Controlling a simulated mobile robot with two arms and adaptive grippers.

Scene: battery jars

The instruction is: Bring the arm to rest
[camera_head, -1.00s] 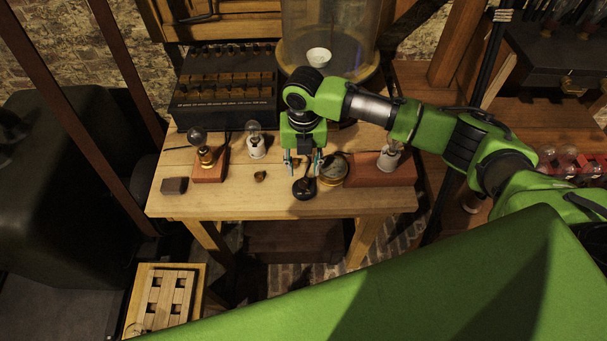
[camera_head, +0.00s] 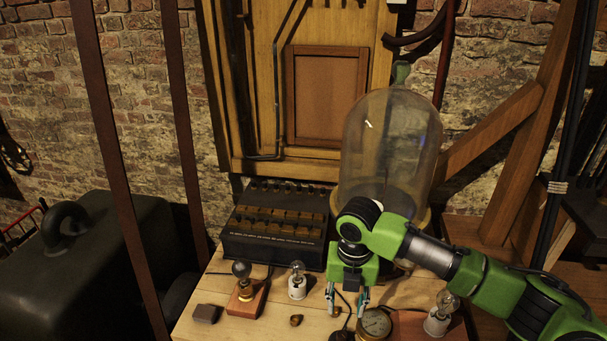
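My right arm comes in from the right over a small wooden table (camera_head: 245,329). Its green gripper (camera_head: 347,302) points down above the table, fingers apart, with nothing seen between them. A round brass gauge (camera_head: 376,323) stands just right of the fingers. A dark round object (camera_head: 340,335) with a cord lies below them, cut by the lower edge. My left gripper is not in the picture.
On the table are a bulb on a wooden block (camera_head: 246,294), a white bulb holder (camera_head: 297,284), a dark block (camera_head: 207,313) and another bulb (camera_head: 441,314). Behind stand a black resistance box (camera_head: 274,246) and a tall glass bell jar (camera_head: 385,150).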

